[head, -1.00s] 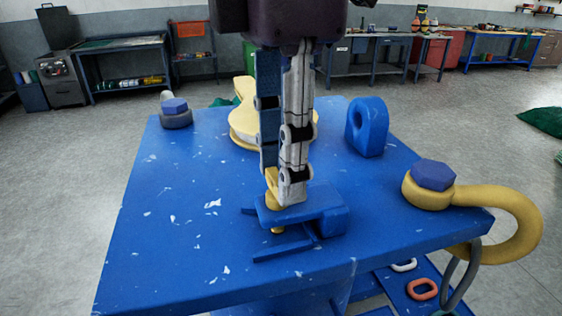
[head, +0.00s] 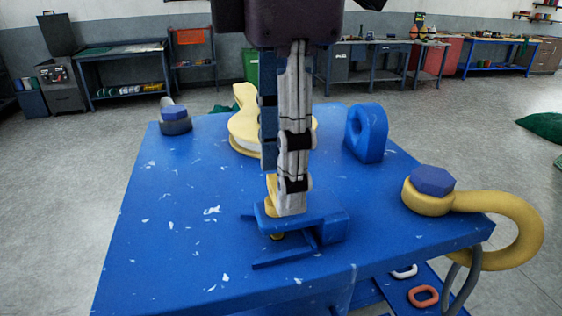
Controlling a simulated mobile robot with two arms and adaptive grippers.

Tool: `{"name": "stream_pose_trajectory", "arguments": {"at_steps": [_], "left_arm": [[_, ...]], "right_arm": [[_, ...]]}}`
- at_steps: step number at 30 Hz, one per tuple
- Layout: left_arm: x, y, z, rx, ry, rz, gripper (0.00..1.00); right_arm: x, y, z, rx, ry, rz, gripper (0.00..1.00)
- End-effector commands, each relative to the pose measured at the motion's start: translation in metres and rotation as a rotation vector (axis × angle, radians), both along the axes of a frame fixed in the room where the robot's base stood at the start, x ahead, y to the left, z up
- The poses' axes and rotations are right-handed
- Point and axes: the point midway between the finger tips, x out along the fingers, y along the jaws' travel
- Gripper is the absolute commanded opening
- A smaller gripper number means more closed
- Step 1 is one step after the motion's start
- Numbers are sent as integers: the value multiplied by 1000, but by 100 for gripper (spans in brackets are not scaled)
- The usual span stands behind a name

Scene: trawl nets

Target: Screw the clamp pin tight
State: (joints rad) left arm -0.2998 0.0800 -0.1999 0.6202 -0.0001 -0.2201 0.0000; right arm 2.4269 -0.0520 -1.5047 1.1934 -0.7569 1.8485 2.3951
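A blue clamp (head: 325,228) sits on the blue worktable near its front middle. The yellow clamp pin (head: 270,192) stands upright in it; its lower end shows below the clamp's upper plate. My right gripper (head: 280,196) points straight down from above. Its fingers are closed around the top of the pin, with the tips close to the clamp plate. The near finger hides most of the pin head. My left gripper is not in view.
The blue table (head: 170,235) carries a yellow block (head: 243,125) behind the gripper and a blue eye lug (head: 366,133) behind right. A yellow shackle (head: 515,225) with a blue bolt overhangs the right edge.

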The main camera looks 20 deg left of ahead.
Motion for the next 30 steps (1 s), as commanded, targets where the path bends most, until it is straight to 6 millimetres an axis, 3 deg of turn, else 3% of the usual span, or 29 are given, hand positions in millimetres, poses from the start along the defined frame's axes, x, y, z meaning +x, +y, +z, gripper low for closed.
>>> {"name": "stream_pose_trajectory", "arguments": {"at_steps": [11,22,30], "left_arm": [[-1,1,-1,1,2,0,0],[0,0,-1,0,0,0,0],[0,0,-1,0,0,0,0]], "right_arm": [[-1,0,2,-5,3,3,48],[-1,0,52,-4,1,1,48],[0,0,69,-6,2,-1,48]]}}
